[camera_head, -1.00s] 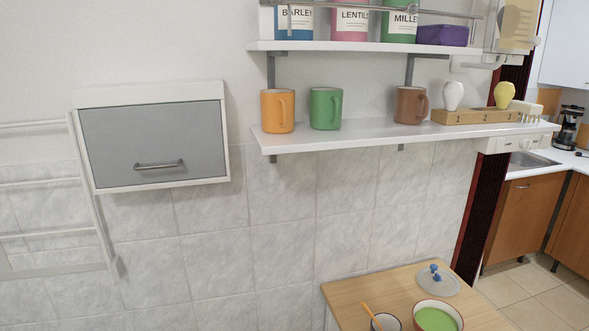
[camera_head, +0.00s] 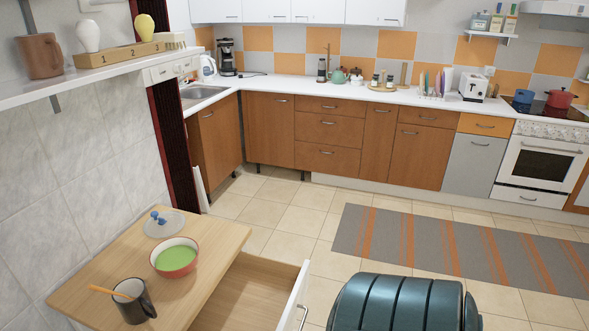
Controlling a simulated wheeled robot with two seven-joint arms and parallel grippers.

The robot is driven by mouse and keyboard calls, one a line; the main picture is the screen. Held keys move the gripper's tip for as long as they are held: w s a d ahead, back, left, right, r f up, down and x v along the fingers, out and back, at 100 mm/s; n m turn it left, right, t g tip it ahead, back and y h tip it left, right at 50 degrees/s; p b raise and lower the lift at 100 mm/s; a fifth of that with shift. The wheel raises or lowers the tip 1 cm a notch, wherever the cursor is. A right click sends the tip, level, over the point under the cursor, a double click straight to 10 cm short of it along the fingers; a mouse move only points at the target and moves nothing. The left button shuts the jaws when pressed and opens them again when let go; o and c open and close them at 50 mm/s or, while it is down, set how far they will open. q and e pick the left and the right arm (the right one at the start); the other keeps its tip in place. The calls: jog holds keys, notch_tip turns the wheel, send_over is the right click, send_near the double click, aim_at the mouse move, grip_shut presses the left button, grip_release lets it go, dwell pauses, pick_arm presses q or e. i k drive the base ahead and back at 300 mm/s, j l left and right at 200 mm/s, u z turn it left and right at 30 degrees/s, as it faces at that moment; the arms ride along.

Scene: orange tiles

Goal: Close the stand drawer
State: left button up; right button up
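The wooden stand (camera_head: 210,262) is at the lower left, against the tiled wall. Its drawer (camera_head: 250,290) is pulled out toward the right, with a pale wooden inside that looks empty where it shows. The drawer's white front (camera_head: 293,297) carries a metal handle (camera_head: 303,318), cut by the bottom edge of the picture. A bowl of green food (camera_head: 175,258), a dark mug with an orange stick (camera_head: 134,302) and a glass lid with a blue knob (camera_head: 165,224) are on the stand top. Neither of my grippers is in view.
A dark teal ribbed object (camera_head: 400,303) fills the bottom centre-right, close to the drawer front. A wall shelf (camera_head: 90,83) hangs above the stand. A grey striped rug (camera_head: 460,250) lies on the tiled floor. Brown cabinets (camera_head: 330,135) line the back.

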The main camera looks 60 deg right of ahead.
aim_at(256, 293)
jog(key=l+z, duration=0.1)
jog(key=z, duration=0.35)
jog(key=k+l+z, duration=0.1)
jog(key=z, duration=0.3)
jog(key=l+z, duration=0.1)
jog(key=z, duration=0.35)
jog(key=l+z, duration=0.1)
jog(key=z, duration=0.3)
